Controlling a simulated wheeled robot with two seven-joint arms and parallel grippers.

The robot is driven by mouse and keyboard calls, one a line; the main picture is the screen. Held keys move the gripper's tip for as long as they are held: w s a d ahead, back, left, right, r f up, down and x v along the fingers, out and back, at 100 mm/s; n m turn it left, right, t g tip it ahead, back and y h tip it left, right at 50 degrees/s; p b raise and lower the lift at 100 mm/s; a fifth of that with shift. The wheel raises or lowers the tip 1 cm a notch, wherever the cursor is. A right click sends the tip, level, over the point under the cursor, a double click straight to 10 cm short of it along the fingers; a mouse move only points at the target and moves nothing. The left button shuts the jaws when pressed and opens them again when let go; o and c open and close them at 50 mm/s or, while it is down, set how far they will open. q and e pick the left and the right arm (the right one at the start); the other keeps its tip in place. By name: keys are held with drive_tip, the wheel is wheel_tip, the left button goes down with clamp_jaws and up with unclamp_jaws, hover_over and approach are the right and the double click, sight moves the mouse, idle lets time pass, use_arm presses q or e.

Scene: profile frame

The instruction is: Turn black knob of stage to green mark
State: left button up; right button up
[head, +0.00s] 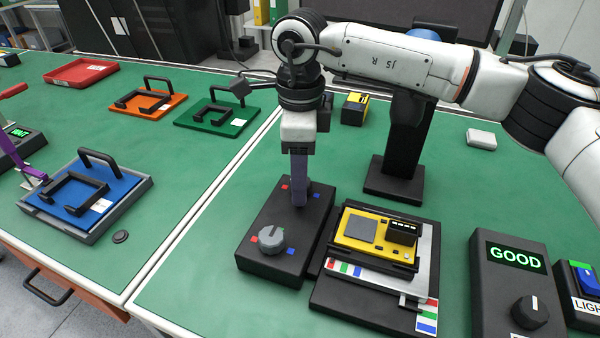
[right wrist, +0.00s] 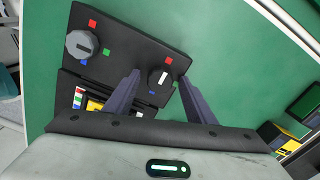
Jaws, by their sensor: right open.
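The stage's control box (head: 253,266) is black with two knobs. The grey knob (head: 271,238) is at its near end and also shows in the right wrist view (right wrist: 82,45). The black knob (right wrist: 158,80) has a white line that points roughly to the red mark (right wrist: 168,60); a blue mark (right wrist: 152,92) lies on its other side. I cannot make out this knob's green mark; a finger may hide it. My right gripper (right wrist: 159,78) is open, pointing down, one finger on each side of the black knob. In the head view the right gripper (head: 300,203) hides this knob.
The stage (head: 345,295) with a yellow board (head: 358,245) stands right of the box. A GOOD display unit (head: 515,275) is further right. A blue plate (head: 90,190) in a grey tray lies left. A black post (head: 405,140) stands behind. Green table is free left of the box.

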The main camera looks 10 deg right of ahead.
drive_tip(key=c, duration=1)
use_arm(q)
drive_tip(key=shift+s+f, duration=0.1)
drive_tip(key=shift+s, duration=0.15)
use_arm(e)
drive_tip(key=shift+c, duration=0.2)
use_arm(q)
drive_tip(key=shift+f, duration=0.1)
